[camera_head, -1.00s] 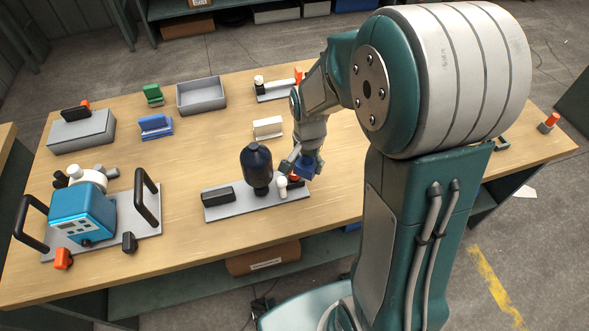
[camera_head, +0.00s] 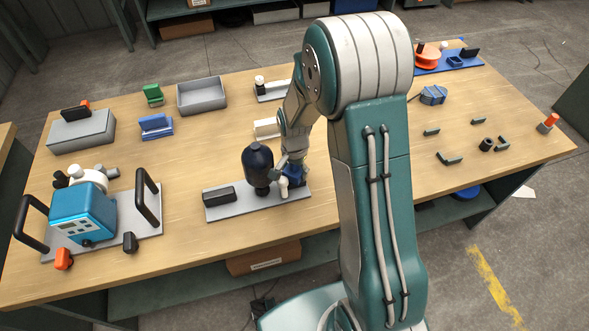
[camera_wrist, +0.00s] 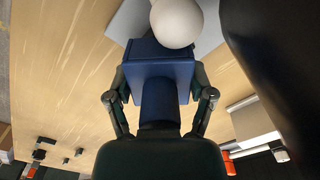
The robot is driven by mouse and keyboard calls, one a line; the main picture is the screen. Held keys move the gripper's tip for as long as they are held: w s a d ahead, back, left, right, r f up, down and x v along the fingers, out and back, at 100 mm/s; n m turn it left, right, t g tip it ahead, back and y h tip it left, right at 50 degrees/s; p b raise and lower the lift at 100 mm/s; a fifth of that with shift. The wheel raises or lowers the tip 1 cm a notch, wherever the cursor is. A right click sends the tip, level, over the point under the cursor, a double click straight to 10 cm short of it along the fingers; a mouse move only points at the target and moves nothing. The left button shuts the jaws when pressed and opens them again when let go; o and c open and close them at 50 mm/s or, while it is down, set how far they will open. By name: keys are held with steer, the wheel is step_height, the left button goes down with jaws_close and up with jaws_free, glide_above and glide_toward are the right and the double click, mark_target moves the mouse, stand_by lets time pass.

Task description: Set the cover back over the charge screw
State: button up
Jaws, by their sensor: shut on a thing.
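The blue cover (camera_wrist: 158,72) is a small box, with my gripper (camera_wrist: 160,98) shut on its two sides. In the head view the cover (camera_head: 296,171) is at the right end of a grey base plate (camera_head: 237,207), beside a dark accumulator bottle (camera_head: 258,166). A white rounded part (camera_head: 283,184) stands between bottle and cover. In the wrist view this white part (camera_wrist: 176,22) overlaps the cover's far edge. I cannot tell whether the cover touches the plate. The charge screw cannot be made out; the cover and gripper block that spot.
The dark bottle (camera_wrist: 275,55) is close on the right in the wrist view. A black block (camera_head: 219,194) lies on the plate's left. A white block (camera_head: 267,128) stands behind. A blue pump (camera_head: 83,212) with black handles is at left. The front table strip is clear.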

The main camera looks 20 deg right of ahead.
steer(key=shift+d+f, duration=0.25)
steer(key=shift+f, duration=0.1)
steer(key=o, duration=1)
steer(key=shift+c, duration=0.2)
steer(key=shift+a, duration=0.1)
steer(key=shift+r, duration=0.1)
step_height(320, 180, up, 12)
steer(key=shift+r, duration=0.2)
steer(key=s+r+n+t, duration=0.2)
steer(key=s+r+n, duration=0.2)
steer(key=s+r, duration=0.4)
steer(key=s+r+n+t, duration=0.3)
steer(key=s+r+n, duration=0.2)
steer(key=s, duration=0.8)
steer(key=shift+r+t, duration=0.3)
steer(key=shift+r, duration=1.4)
